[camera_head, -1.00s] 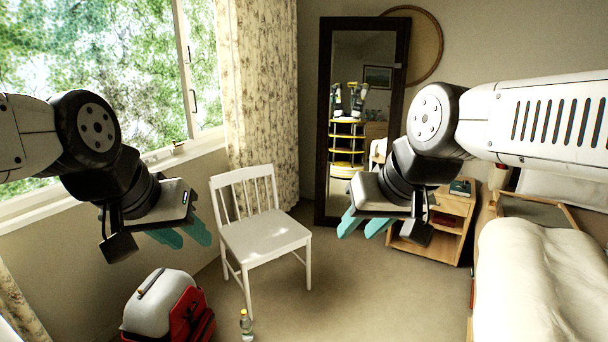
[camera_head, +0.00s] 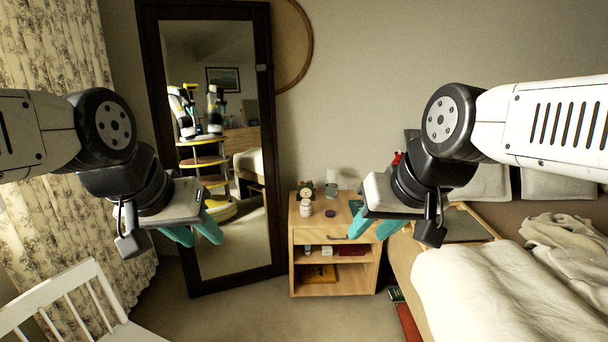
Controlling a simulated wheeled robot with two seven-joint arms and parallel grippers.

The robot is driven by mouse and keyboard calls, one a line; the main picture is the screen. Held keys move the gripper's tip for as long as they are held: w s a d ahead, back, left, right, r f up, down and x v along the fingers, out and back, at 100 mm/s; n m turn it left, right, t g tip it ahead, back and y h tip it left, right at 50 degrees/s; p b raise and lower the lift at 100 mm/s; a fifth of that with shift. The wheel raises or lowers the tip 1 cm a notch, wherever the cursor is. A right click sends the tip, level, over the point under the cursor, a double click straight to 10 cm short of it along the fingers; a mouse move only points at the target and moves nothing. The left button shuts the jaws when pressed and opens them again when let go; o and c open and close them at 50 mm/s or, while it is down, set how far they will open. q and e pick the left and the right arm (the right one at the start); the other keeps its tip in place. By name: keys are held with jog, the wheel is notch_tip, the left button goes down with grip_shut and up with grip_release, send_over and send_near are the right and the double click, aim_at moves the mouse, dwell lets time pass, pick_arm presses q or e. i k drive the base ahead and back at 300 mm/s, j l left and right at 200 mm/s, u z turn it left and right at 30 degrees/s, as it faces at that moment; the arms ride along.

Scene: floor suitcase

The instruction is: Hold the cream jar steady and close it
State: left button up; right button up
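A small white jar (camera_head: 305,208), which looks like the cream jar, stands on top of the wooden nightstand (camera_head: 334,282). A small dark purple disc (camera_head: 330,213), perhaps its lid, lies to its right; they are too small to tell for certain. My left gripper (camera_head: 193,234) is open and empty, in front of the mirror and well short of the nightstand. My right gripper (camera_head: 374,228) is open and empty in the air. It overlaps the nightstand's right side in the picture and hides part of its top.
A clock (camera_head: 306,190) and a pale glass (camera_head: 332,184) stand behind the jar. A tall mirror (camera_head: 263,120) leans left of the nightstand. A bed (camera_head: 490,290) is at right, a white chair (camera_head: 75,305) at lower left. The carpet (camera_head: 235,315) before the nightstand is clear.

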aim_at(305, 206)
jog(key=i+l+z, duration=0.15)
jog(key=i+z, duration=0.15)
jog(key=i, duration=0.35)
jog(key=i+z, duration=0.3)
jog(key=i, duration=0.4)
jog(key=i+j+z, duration=0.25)
jog(key=i, duration=0.4)
jog(key=i+z, duration=0.1)
jog(key=i, duration=0.4)
jog(key=u, duration=0.35)
